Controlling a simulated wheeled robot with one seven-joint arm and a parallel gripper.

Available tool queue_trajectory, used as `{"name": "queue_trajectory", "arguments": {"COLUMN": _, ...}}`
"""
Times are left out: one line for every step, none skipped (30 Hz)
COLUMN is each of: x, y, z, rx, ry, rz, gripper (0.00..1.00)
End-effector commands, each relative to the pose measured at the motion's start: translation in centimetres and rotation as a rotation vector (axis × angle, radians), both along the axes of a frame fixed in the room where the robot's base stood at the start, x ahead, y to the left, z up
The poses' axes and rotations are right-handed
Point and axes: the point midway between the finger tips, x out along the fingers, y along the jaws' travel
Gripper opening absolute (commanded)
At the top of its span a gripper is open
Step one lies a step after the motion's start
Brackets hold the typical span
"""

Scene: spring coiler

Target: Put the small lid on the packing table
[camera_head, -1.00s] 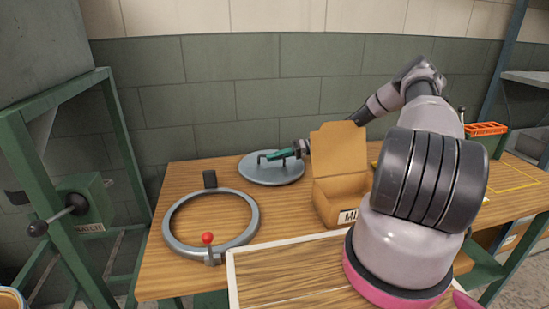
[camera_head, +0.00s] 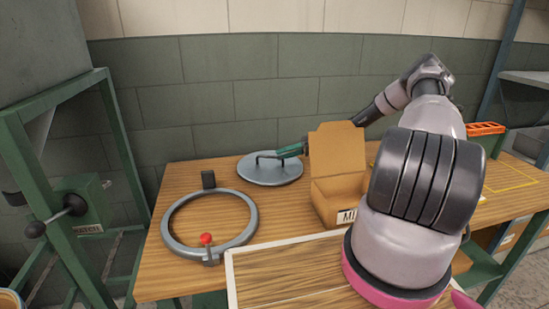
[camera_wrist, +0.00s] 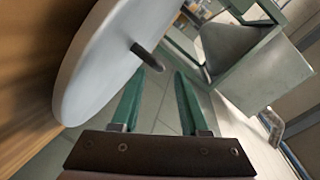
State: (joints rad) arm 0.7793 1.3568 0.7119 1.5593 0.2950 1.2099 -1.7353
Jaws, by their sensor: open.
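The small lid is a grey round disc with a bar handle (camera_wrist: 148,57). The lid (camera_head: 262,175) lies flat on the wooden table, behind the metal ring; in the wrist view the lid (camera_wrist: 95,75) fills the upper left. My gripper (camera_head: 284,153) is at the lid's handle, its green fingers level with it. In the wrist view my gripper (camera_wrist: 158,77) is open, with the handle just ahead of the fingertips, nearer the left one. Nothing is held. I cannot tell whether a finger touches the handle.
An open cardboard box (camera_head: 337,175) stands close right of the lid. A metal ring (camera_head: 177,248) with a red knob lies in front left. A white-bordered area (camera_head: 285,272) is at the table's front. An orange-topped bin (camera_head: 485,135) and yellow-outlined area (camera_head: 508,180) are at right.

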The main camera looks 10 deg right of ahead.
Motion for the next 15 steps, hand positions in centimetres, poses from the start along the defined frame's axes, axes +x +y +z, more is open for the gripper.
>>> {"name": "queue_trajectory", "arguments": {"x": 0.0, "y": -1.3, "z": 0.2, "rx": -0.002, "ry": -0.002, "rz": -0.004, "gripper": 0.45}}
{"name": "queue_trajectory", "arguments": {"x": 0.0, "y": -2.0, "z": 0.4, "rx": -0.002, "ry": -0.001, "rz": -0.005, "gripper": 0.45}}
{"name": "queue_trajectory", "arguments": {"x": 0.0, "y": -2.8, "z": 0.5, "rx": -0.002, "ry": -0.002, "rz": -0.004, "gripper": 0.45}}
{"name": "queue_trajectory", "arguments": {"x": -0.1, "y": -3.4, "z": 0.7, "rx": -0.002, "ry": -0.001, "rz": -0.003, "gripper": 0.45}}
{"name": "queue_trajectory", "arguments": {"x": -0.1, "y": -4.0, "z": 0.8, "rx": -0.002, "ry": -0.001, "rz": -0.005, "gripper": 0.45}}
{"name": "queue_trajectory", "arguments": {"x": -0.2, "y": -4.7, "z": 1.0, "rx": -0.002, "ry": -0.001, "rz": -0.003, "gripper": 0.45}}
{"name": "queue_trajectory", "arguments": {"x": -0.2, "y": -5.1, "z": 1.1, "rx": -0.002, "ry": 0.0, "rz": -0.002, "gripper": 0.45}}
{"name": "queue_trajectory", "arguments": {"x": -0.2, "y": -5.6, "z": 1.2, "rx": -0.002, "ry": -0.002, "rz": -0.003, "gripper": 0.45}}
{"name": "queue_trajectory", "arguments": {"x": -0.2, "y": -6.1, "z": 1.3, "rx": -0.002, "ry": -0.001, "rz": -0.003, "gripper": 0.45}}
{"name": "queue_trajectory", "arguments": {"x": -0.2, "y": -6.4, "z": 1.3, "rx": -0.002, "ry": -0.001, "rz": -0.002, "gripper": 0.45}}
{"name": "queue_trajectory", "arguments": {"x": -0.2, "y": -6.7, "z": 1.4, "rx": -0.002, "ry": -0.001, "rz": -0.002, "gripper": 0.45}}
{"name": "queue_trajectory", "arguments": {"x": -0.3, "y": -7.0, "z": 1.5, "rx": -0.001, "ry": 0.0, "rz": -0.002, "gripper": 0.45}}
{"name": "queue_trajectory", "arguments": {"x": -0.3, "y": -7.2, "z": 1.5, "rx": 0.0, "ry": 0.0, "rz": -0.001, "gripper": 0.45}}
{"name": "queue_trajectory", "arguments": {"x": -0.3, "y": -7.3, "z": 1.6, "rx": -0.001, "ry": 0.0, "rz": -0.001, "gripper": 0.45}}
{"name": "queue_trajectory", "arguments": {"x": -0.3, "y": -7.4, "z": 1.6, "rx": -0.001, "ry": 0.0, "rz": -0.001, "gripper": 0.45}}
